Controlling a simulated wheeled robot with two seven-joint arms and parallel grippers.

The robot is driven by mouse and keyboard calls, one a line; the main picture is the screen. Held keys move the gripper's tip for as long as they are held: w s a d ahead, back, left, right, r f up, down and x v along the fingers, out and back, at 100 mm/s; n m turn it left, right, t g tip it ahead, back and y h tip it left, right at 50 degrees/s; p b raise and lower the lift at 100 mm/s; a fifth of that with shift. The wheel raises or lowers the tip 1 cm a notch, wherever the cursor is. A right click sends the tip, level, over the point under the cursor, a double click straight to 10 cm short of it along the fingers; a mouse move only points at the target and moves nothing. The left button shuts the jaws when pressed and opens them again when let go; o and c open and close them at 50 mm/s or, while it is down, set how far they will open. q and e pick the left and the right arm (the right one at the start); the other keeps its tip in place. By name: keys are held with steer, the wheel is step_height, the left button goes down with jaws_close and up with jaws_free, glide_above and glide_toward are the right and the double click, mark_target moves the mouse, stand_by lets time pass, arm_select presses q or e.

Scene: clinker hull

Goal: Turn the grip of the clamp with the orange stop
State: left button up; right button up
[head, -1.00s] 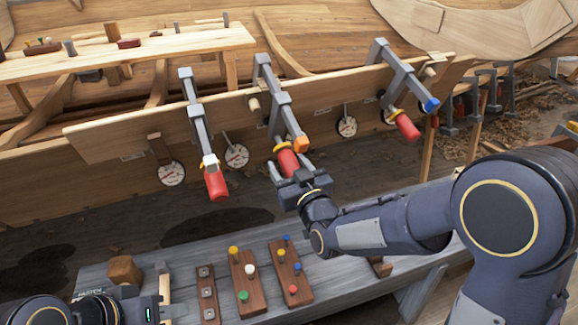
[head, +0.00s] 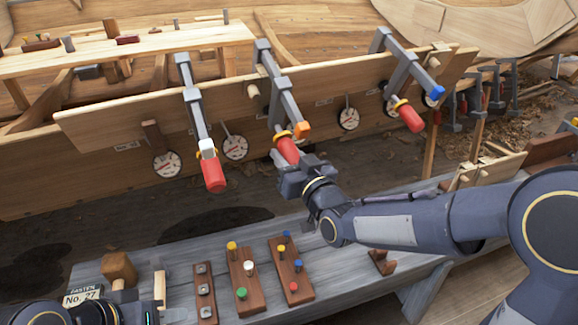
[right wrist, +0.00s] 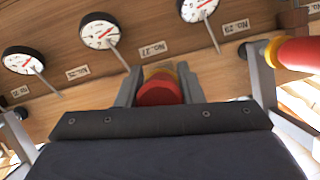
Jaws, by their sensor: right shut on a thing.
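The clamp with the orange stop (head: 302,130) is the middle one of three clamps on the hull plank. Its red grip (head: 288,150) points down toward me, with a yellow collar above it. My right gripper (head: 291,163) is shut on this red grip; in the right wrist view the grip's red end (right wrist: 158,92) sits between the two fingers. The fingers hide part of the grip. My left gripper (head: 150,312) is at the lower left edge of the head view, mostly cut off, and its fingers cannot be made out clearly.
A clamp with a white stop (head: 207,149) hangs to the left and one with a blue stop (head: 433,93) to the right. Round dials (head: 235,147) line the plank. Below, the grey bench (head: 340,270) carries peg boards (head: 243,282) and a number plate (head: 84,295).

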steer(key=b, duration=0.1)
steer(key=m+y+b, duration=0.1)
steer(key=shift+f+b, duration=0.25)
steer(key=shift+b, duration=0.15)
steer(key=shift+s+a+r+m+g+y+b, duration=0.1)
steer(key=shift+r+m+g+y+b, duration=0.15)
steer(key=shift+m+g+y+b, duration=0.45)
steer(key=shift+t, duration=0.3)
steer(key=o, duration=1)
steer(key=v, duration=0.7)
steer(key=shift+s, duration=0.35)
